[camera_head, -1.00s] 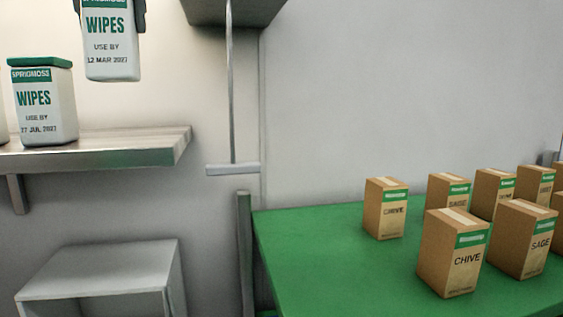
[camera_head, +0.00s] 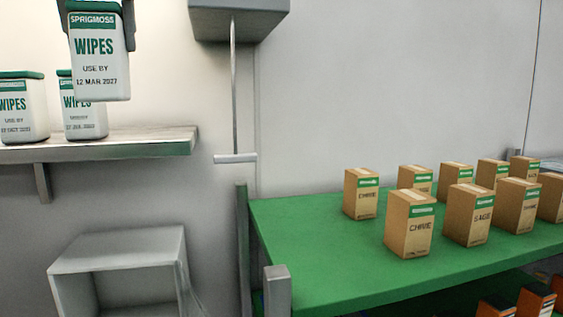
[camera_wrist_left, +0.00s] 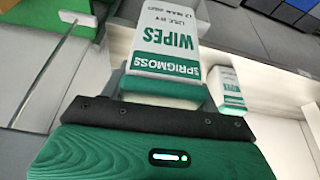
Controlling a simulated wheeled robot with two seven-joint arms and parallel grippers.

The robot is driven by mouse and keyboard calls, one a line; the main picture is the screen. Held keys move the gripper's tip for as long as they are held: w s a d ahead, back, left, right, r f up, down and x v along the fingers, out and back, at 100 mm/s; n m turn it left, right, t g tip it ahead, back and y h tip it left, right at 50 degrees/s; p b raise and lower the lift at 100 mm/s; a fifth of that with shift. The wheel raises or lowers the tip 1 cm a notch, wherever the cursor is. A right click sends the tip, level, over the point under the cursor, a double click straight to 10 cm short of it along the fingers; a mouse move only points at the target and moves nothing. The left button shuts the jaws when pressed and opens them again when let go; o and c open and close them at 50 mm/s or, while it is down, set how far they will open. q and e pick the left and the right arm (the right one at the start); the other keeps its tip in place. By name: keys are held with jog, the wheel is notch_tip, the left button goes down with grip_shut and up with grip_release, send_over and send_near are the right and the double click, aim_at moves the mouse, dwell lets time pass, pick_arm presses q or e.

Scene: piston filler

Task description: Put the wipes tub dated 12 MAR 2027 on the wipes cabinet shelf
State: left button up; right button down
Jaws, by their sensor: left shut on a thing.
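My left gripper (camera_head: 97,22) is shut on a white wipes tub (camera_head: 100,72) with a green lid, dated 12 MAR 2027. It holds the tub upright, high at the upper left. The held tub also shows in the left wrist view (camera_wrist_left: 165,38), upside down in the picture. Behind it, two similar tubs stand on a metal wall shelf (camera_head: 165,142); one (camera_head: 22,108) is at the left edge, the other (camera_head: 85,122) is partly hidden by the held tub. Their dates are too small to read surely. My right gripper is not in view.
A grey open-fronted box (camera_head: 125,250) sits below the shelf. A hanging rod with a crossbar (camera_head: 235,158) is right of the shelf, under a grey housing (camera_head: 238,18). A green table (camera_head: 310,240) at right bears several cardboard cartons. The shelf's right end is bare.

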pick_arm(q)
jog(key=x, duration=0.2)
jog(key=shift+d+f, duration=0.2)
jog(key=shift+f, duration=0.15)
jog(key=s+d+f+m, duration=0.1)
jog(key=d+f, duration=0.1)
jog(key=f, duration=1.8)
jog(key=s+d+f+m+h, duration=0.1)
jog(key=s+f, duration=0.1)
jog(key=f, duration=1.8)
jog(key=s+d+f+m, duration=0.1)
jog(key=d+f+m, duration=0.1)
jog(key=f, duration=1.8)
jog(key=shift+s+d+f, duration=0.15)
jog(key=shift+s+d, duration=0.1)
jog(key=shift+d, duration=0.1)
jog(key=shift+a, duration=0.1)
